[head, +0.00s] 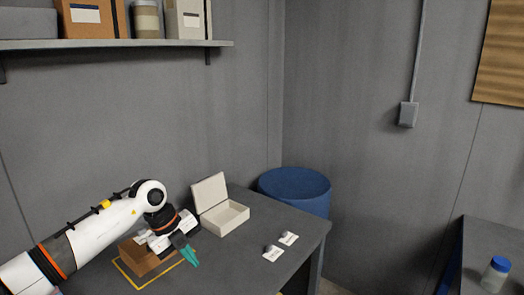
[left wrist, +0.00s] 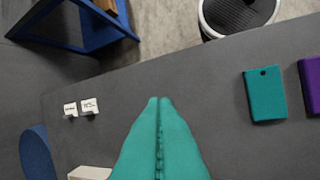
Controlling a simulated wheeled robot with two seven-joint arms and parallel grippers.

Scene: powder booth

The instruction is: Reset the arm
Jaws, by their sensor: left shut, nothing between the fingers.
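My left gripper (head: 192,257) has teal fingers and reaches in from the left over the dark table (head: 290,262). The left wrist view shows its fingers (left wrist: 159,102) pressed together with nothing between them. In the head view a brown box (head: 140,258) sits behind and left of the fingers, partly hidden by my arm, within a yellow outline (head: 152,284) on the table. My right gripper is in neither view.
An open cream box (head: 232,217) stands near the table's back edge. A blue drum (head: 295,188) stands behind the table. The left wrist view shows a teal block (left wrist: 265,94) and a purple block (left wrist: 311,85) on the table.

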